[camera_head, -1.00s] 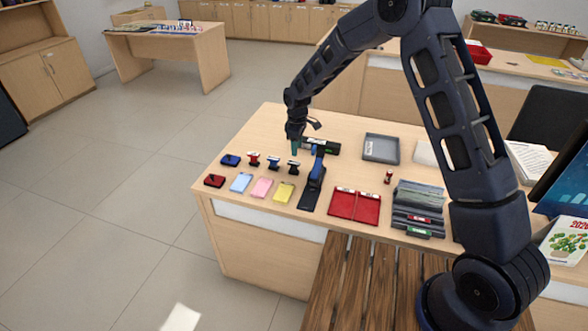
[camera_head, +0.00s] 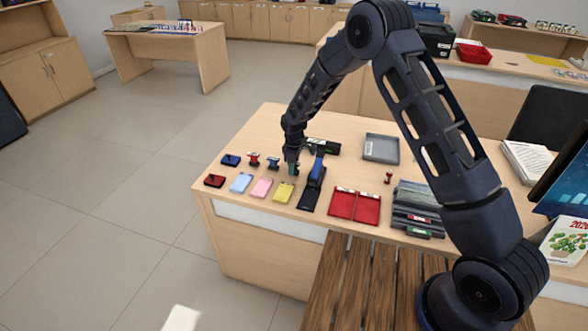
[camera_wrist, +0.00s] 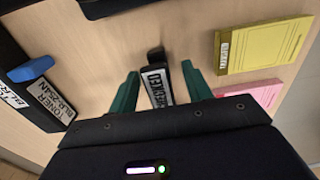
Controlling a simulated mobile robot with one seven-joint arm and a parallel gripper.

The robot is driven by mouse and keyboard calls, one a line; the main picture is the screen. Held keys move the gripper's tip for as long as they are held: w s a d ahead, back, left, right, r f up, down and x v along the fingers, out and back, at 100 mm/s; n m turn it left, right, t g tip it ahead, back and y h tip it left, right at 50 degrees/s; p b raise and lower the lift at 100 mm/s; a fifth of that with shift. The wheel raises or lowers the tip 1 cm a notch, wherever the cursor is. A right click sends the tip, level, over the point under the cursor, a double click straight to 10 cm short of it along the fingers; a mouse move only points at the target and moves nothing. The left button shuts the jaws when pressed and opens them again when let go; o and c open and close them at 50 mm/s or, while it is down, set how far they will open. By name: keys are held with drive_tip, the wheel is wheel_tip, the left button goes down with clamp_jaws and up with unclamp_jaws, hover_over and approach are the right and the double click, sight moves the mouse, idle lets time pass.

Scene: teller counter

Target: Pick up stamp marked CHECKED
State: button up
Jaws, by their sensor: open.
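The stamp marked CHECKED (camera_wrist: 157,86) is dark with a white label and shows in the wrist view between my two green fingers. My gripper (camera_wrist: 160,70) is open, with one finger on each side of the stamp. A gap shows between each finger and the stamp. In the head view my gripper (camera_head: 292,169) is low over the counter, right of the blue-handled stamp (camera_head: 273,163) and red-handled stamp (camera_head: 254,159). There it hides most or all of the CHECKED stamp.
The yellow pad (camera_head: 283,193) and pink pad (camera_head: 262,188) lie in front of my gripper. A dark box (camera_head: 325,146) is behind. A grey tray (camera_head: 381,160) and red tray (camera_head: 354,206) lie farther right.

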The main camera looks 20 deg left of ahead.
drive_tip(key=shift+f, duration=0.35)
clamp_jaws()
drive_tip(key=shift+r, duration=0.1)
